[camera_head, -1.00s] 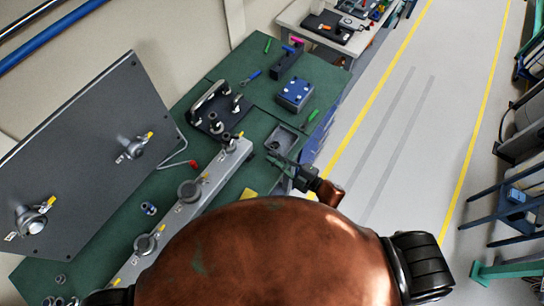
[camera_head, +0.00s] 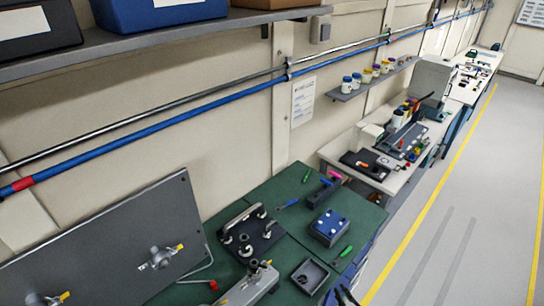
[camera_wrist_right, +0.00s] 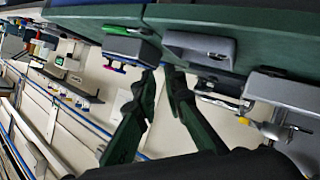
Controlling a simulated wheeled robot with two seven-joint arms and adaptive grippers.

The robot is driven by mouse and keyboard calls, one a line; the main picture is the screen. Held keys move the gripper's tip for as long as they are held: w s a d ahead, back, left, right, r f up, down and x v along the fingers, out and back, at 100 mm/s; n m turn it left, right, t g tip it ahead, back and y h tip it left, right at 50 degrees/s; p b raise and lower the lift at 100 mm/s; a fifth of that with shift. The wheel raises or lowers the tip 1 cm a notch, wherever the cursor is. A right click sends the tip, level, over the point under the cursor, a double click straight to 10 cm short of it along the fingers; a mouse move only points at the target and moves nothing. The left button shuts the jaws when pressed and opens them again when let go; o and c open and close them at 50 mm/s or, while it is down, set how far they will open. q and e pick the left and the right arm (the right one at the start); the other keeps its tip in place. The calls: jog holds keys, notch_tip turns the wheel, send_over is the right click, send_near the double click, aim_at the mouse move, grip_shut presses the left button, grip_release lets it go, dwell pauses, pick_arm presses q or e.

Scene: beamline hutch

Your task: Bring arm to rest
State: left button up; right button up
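My right gripper (camera_head: 345,294) shows only as dark fingertips at the bottom edge of the head view, near the front edge of the green bench top. In the right wrist view its two dark green fingers (camera_wrist_right: 161,76) point at the bench side, with a gap between the tips and nothing held. Most of the right arm is outside the head view. My left arm and gripper are not in view.
The green bench (camera_head: 284,181) carries a grey tray (camera_head: 311,276), a blue block (camera_head: 329,228), a black plate with a handle (camera_head: 252,235) and a green tool (camera_head: 346,251). A grey panel (camera_head: 110,240) stands left. A shelf (camera_head: 160,38) overhangs. The aisle floor (camera_head: 455,220) is clear.

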jog(key=s+d+f+m+g+h, duration=0.1)
jog(key=s+d+m+g, duration=0.35)
jog(key=s, duration=0.75)
jog(key=s+d+f+m+g+h, duration=0.2)
jog(key=s+d+m+g, duration=0.25)
jog(key=s, duration=0.75)
notch_tip(320, 180, down, 34)
jog(key=n+g+b, duration=0.1)
jog(key=b, duration=0.6)
jog(key=s+f+g+b, duration=0.1)
jog(key=s+f+b, duration=0.2)
jog(key=s+f, duration=0.7)
jog(key=s+f+n+g+y+b, duration=0.1)
jog(key=s+f+b, duration=0.2)
jog(key=s+f, duration=0.8)
notch_tip(320, 180, down, 6)
jog(key=shift+a+r+b, duration=0.1)
jog(key=shift+a+b, duration=0.15)
jog(key=shift+b, duration=0.1)
